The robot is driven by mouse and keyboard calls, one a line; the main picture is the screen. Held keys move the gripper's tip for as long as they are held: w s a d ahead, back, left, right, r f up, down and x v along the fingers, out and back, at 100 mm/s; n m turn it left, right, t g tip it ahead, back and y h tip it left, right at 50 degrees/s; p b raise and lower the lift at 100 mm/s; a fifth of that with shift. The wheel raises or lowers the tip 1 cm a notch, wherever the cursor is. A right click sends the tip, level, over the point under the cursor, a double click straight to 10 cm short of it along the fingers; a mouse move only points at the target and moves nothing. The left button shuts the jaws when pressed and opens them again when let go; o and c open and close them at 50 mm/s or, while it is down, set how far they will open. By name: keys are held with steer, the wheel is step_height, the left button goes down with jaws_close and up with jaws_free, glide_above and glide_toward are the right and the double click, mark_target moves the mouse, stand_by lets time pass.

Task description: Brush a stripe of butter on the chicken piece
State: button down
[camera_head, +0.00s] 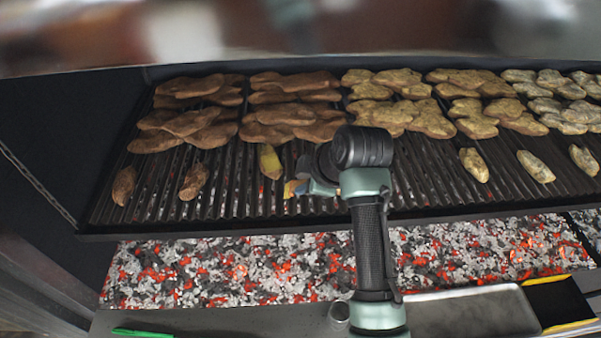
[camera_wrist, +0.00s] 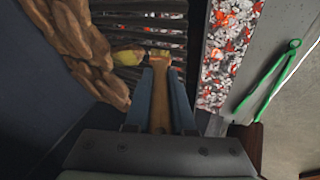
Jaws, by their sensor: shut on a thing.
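A small yellowish chicken piece (camera_head: 270,162) lies alone on the grill bars in the front row. It also shows in the wrist view (camera_wrist: 127,57), just left of the brush tip. My gripper (camera_head: 302,187) is shut on the brush, whose wooden handle (camera_wrist: 158,112) stands between the blue fingers in the wrist view. The brush head (camera_head: 291,188) is just in front of and to the right of the yellowish piece in the head view. Whether the bristles touch the bars or the piece, I cannot tell. My arm hides part of the grill.
Rows of larger meat pieces (camera_head: 285,113) fill the back of the grill (camera_head: 235,195). Several single pieces lie along the front, such as a brown one (camera_head: 193,181). Glowing coals (camera_head: 230,270) lie before it. Green tongs (camera_wrist: 268,82) and a metal tray (camera_head: 470,312) are on the front ledge.

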steer(key=shift+w, duration=0.1)
steer(key=shift+r+p, duration=2.2)
steer(key=shift+r, duration=0.8)
steer(key=shift+r+p, duration=1.1)
steer(key=shift+r, duration=0.4)
